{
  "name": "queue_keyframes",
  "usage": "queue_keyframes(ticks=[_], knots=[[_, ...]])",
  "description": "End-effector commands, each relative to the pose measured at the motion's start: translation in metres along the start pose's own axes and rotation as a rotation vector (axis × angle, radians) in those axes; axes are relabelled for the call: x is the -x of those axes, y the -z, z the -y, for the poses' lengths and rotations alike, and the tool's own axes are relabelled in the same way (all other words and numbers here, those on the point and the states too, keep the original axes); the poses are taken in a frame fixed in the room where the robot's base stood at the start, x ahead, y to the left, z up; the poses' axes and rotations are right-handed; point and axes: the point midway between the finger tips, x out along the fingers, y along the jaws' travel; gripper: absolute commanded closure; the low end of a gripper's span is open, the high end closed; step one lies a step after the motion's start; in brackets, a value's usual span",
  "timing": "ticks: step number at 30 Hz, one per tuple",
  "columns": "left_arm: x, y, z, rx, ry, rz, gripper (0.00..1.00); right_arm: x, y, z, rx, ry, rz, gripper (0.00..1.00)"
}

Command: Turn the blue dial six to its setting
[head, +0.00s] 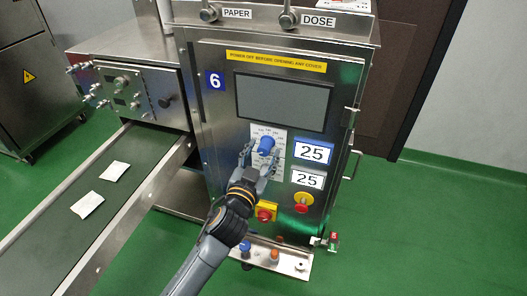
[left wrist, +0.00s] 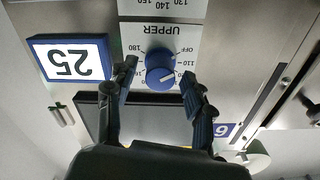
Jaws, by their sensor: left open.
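The blue dial (head: 267,145) sits on the white scale plate of the steel machine front, below the dark screen. In the left wrist view, the blue dial (left wrist: 160,72) appears upside down, on a plate marked UPPER with numbers and OFF around it. A white pointer line shows on its face. My left gripper (head: 259,152) is open, with one finger on each side of the dial. In the left wrist view the fingers (left wrist: 159,70) flank the dial with gaps; I cannot tell contact. My right gripper is not in view.
A blue-framed 25 sign (head: 313,152) and a plain 25 sign (head: 308,179) are right of the dial. A red-and-yellow switch (head: 265,212) and an emergency button (head: 302,201) are below. A blue 6 tag (head: 214,81) marks the machine. A conveyor (head: 128,165) runs at left.

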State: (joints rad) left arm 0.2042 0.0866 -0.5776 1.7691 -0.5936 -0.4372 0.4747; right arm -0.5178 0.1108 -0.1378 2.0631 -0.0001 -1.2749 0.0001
Motion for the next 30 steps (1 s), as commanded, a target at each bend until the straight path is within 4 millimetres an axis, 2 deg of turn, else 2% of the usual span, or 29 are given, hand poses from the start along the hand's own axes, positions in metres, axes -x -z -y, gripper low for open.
queue_keyframes(ticks=[4, 13, 14, 21, 30], knots=[[-0.0106, 0.0001, -0.0004, 0.000, -0.001, -0.001, 0.47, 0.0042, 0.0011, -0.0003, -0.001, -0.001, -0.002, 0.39], [-0.0124, 0.0002, -0.0002, 0.001, -0.001, 0.000, 0.47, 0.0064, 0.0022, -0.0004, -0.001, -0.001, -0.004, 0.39], [-0.0124, 0.0002, -0.0002, 0.001, -0.001, 0.000, 0.51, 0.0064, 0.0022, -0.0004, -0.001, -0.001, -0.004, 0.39], [-0.0122, 0.0001, -0.0001, 0.000, -0.001, 0.000, 1.00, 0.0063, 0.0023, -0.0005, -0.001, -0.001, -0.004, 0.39], [-0.0122, 0.0010, -0.0001, -0.034, -0.001, 0.000, 1.00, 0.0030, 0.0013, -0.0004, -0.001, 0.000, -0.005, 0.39]])
